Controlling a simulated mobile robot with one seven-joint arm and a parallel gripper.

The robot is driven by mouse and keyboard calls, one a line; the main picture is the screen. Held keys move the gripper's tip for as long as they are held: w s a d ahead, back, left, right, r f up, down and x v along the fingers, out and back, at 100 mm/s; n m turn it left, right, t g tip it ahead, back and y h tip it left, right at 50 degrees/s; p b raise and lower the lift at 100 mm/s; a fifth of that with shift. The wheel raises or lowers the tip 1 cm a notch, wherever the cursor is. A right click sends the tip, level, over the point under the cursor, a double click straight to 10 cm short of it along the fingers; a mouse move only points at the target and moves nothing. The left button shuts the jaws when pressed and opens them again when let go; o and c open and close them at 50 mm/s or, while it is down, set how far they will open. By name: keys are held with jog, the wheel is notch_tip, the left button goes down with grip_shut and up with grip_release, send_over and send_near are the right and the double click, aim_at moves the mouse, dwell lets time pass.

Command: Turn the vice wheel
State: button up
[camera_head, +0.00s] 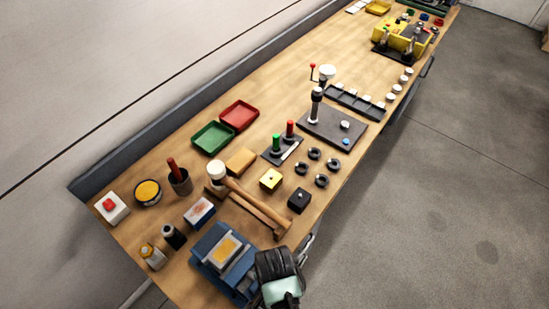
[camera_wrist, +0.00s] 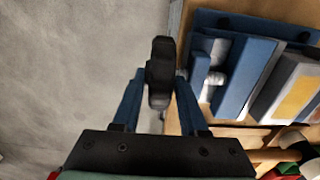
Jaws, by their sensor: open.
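The blue vice (camera_head: 222,262) stands at the near end of the bench, with a grey block with a yellow-orange top in its jaws. In the wrist view the vice (camera_wrist: 235,72) is at the upper right. The black vice wheel (camera_wrist: 160,72) shows nearly edge-on, at the front of the vice, off the bench edge. My gripper (camera_wrist: 160,88) is open, its two blue fingers on either side of the wheel. I cannot tell whether they touch it. In the head view my gripper (camera_head: 279,270) covers the area in front of the vice, and I cannot make out the wheel.
A mallet (camera_head: 255,205) lies beside the vice. Bottles (camera_head: 153,256), a blue-sided box (camera_head: 199,212), a black block (camera_head: 299,200) and several black rings (camera_head: 314,153) stand nearby. Green (camera_head: 213,137) and red (camera_head: 239,115) trays lie farther back. The floor (camera_head: 430,200) in front is clear.

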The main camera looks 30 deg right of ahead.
jog(key=shift+f, duration=0.35)
grip_shut()
jog(key=shift+h, duration=0.3)
